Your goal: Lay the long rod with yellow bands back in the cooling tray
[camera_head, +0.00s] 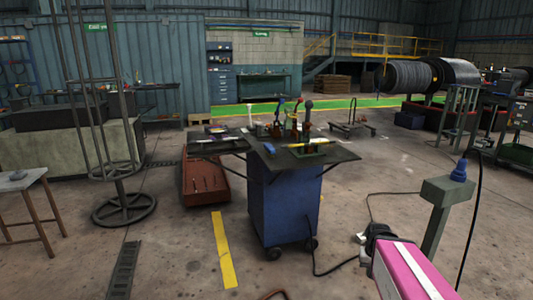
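A thin straight piece with yellow on it (311,143) lies across a small green holder on the cart's top; it is too small to tell whether it is the long rod with yellow bands. A rust-red open tray (206,196) stands on the floor left of the cart, with small dark marks inside; I cannot tell whether it is the cooling tray. A pink arm part, which seems to be mine, reaches in at the lower right. The dark end by it seems to be my gripper (367,238), apart from the cart; its fingers are not clear.
The blue wheeled cart (285,205) has a dark top (338,153) crowded with upright tools. A round-based metal stand (124,208) is at left, a grey table (18,180) at far left. A grey-green post (437,215) and cables are at right. Floor before the cart is mostly clear.

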